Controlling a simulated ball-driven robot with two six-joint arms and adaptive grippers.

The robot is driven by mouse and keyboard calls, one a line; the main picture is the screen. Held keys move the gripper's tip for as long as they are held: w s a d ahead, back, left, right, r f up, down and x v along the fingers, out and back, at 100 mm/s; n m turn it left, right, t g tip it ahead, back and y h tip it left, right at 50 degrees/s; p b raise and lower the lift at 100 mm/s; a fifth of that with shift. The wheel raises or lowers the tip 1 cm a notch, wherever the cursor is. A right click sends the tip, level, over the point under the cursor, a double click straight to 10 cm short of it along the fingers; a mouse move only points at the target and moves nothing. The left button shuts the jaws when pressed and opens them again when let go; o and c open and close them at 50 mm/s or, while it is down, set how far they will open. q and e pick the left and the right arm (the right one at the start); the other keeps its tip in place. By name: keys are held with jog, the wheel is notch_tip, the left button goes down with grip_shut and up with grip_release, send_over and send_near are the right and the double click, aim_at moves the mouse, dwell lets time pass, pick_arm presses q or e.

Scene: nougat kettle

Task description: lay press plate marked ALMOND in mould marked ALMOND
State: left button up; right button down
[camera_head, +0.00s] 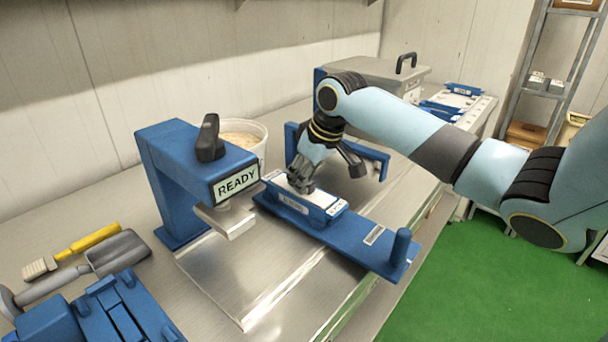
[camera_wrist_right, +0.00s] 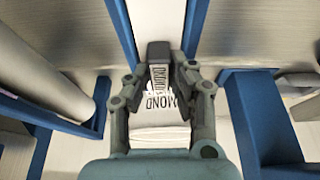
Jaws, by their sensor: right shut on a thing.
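My right gripper (camera_head: 302,187) is shut on the upright grip of the press plate, pointing down over the blue mould (camera_head: 294,206). In the right wrist view the white press plate (camera_wrist_right: 158,134) lies below the fingers (camera_wrist_right: 160,75), and the letters "MOND" show beside its grip. In the head view, the plate is level with the mould's top; I cannot tell whether it is fully seated. The mould's side label is too small to read. The mould stands on a blue slide (camera_head: 365,246) with an upright knob. My left gripper is not in view.
A blue press (camera_head: 180,165) with a "READY" sign stands left of the mould, a white tub (camera_head: 243,135) behind it. A yellow-handled brush (camera_head: 90,242), a grey scoop (camera_head: 120,252) and a blue fixture (camera_head: 115,310) lie at left. The metal plate (camera_head: 245,270) in front is bare.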

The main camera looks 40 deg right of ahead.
jog(key=c, duration=0.7)
grip_release()
jog(key=shift+o, duration=0.2)
jog(key=shift+r, duration=0.1)
notch_tip(320, 180, up, 8)
jog(key=p, duration=0.9)
dwell(0.5)
